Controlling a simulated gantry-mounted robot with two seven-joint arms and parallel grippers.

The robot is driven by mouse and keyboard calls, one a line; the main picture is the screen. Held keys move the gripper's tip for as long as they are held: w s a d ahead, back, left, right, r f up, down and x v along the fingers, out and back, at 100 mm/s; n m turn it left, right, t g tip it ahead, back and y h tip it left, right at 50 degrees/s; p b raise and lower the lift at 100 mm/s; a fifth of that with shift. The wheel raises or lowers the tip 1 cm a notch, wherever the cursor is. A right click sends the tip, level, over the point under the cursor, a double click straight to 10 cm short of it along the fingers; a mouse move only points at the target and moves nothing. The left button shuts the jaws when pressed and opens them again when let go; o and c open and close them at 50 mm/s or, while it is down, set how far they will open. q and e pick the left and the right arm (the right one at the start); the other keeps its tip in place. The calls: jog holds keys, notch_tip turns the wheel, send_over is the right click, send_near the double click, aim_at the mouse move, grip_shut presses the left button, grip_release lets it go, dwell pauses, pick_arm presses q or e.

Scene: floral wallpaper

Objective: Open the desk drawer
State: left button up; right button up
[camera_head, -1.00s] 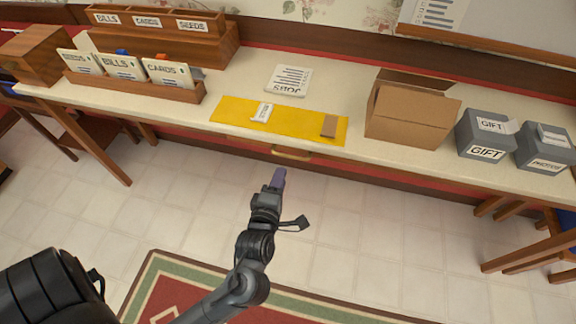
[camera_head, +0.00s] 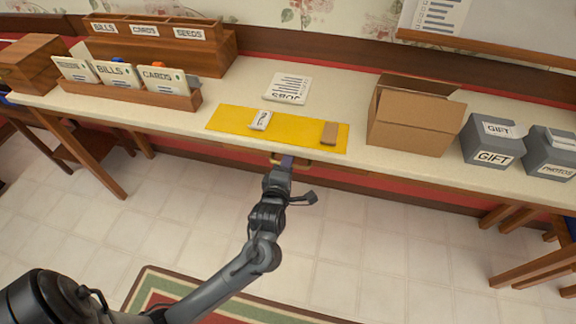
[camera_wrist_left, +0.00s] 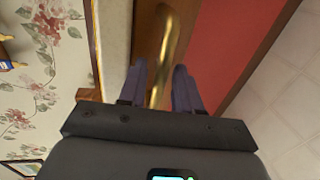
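The desk (camera_head: 330,85) has a pale top, and its drawer front is mostly hidden below the front edge. A brass drawer handle (camera_head: 274,161) shows beside my left gripper (camera_head: 287,160), at the desk's front edge. In the left wrist view the handle (camera_wrist_left: 174,42) runs lengthwise across the wooden drawer front (camera_wrist_left: 146,35). My left gripper (camera_wrist_left: 160,88) has its two purple fingers apart, one on each side of the handle's end. I cannot tell whether either finger touches it. The drawer looks closed. My right gripper is not in view.
On the desk are a yellow mat (camera_head: 225,121) with small items, an open cardboard box (camera_head: 412,122), grey gift boxes (camera_head: 490,145) and wooden card holders (camera_head: 125,97). A stool (camera_head: 540,265) stands at the lower right. The tiled floor before the desk is mostly clear.

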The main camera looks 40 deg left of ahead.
pick_arm(q)
jog(key=shift+c, duration=0.3)
grip_shut()
